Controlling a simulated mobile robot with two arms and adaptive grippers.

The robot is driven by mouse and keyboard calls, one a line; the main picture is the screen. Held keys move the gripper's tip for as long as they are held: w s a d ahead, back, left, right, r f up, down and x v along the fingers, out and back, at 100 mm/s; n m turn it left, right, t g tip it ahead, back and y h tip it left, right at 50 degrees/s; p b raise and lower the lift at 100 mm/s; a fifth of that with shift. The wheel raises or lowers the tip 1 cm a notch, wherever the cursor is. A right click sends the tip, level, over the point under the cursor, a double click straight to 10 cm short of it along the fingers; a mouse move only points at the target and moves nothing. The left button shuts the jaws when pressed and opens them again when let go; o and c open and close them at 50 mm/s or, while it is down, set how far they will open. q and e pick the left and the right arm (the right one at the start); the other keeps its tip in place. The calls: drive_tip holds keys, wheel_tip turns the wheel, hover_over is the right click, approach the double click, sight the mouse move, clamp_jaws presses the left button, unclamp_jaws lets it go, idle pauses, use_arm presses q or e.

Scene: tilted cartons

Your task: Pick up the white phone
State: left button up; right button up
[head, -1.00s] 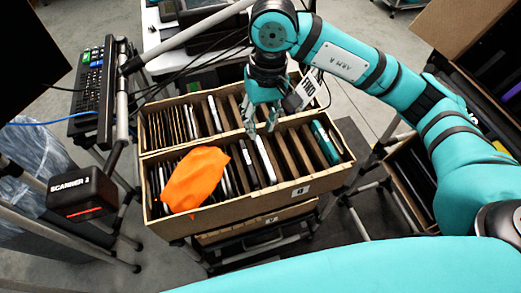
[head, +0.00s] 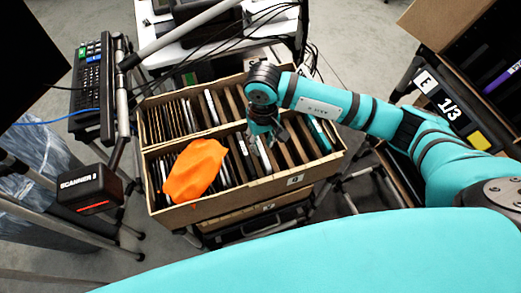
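My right gripper (head: 266,134) points down over the front compartment of the cardboard carton (head: 240,192), among upright devices. A slim white-edged device, possibly the white phone (head: 263,154), stands on edge just below the fingers. Its upper part is hidden by the gripper. Whether the fingers touch it or are closed on it cannot be told. Other pale-edged devices stand in the carton, so I cannot be sure which one is the white phone. My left gripper is out of view.
An orange cloth (head: 195,171) covers devices at the carton's front left. A teal item (head: 319,136) stands at its right end. A scanner (head: 90,188) and a keypad (head: 91,85) are at the left. Another carton (head: 436,25) stands at the upper right.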

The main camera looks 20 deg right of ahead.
sight(261, 148)
wheel_tip(261, 148, down, 4)
drive_tip(key=shift+w+a+p, duration=0.1)
drive_tip(key=shift+w+p, duration=0.05)
drive_tip(key=shift+p, duration=0.5)
clamp_jaws()
drive_tip(key=shift+r, duration=0.1)
